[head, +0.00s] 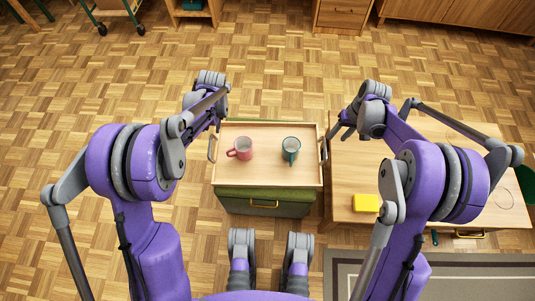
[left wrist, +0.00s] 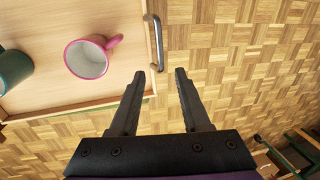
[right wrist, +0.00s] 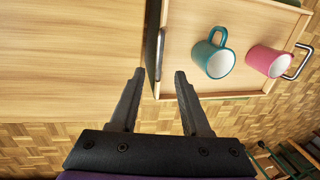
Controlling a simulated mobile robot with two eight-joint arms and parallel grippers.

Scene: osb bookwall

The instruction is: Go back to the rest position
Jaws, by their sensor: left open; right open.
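A wooden tray (head: 265,178) holds a pink mug (head: 243,148) and a teal mug (head: 290,150), both upright. It rests on a green-topped drawer unit. My left gripper (left wrist: 160,73) is open and empty beside the tray's left metal handle (left wrist: 153,42); the handle's near end is by the fingertips, not clamped. My right gripper (right wrist: 158,74) is open at the opposite side, with the right handle (right wrist: 160,56) just ahead of the gap between its fingers. Whether either gripper touches a handle is hard to tell. Both arms reach forward in the head view.
The green drawer unit (head: 262,208) stands directly left of a low wooden table (head: 440,185). A yellow block (head: 366,203) lies on the table near its front edge. A grey rug (head: 450,270) is at lower right. Parquet floor is open to the left.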

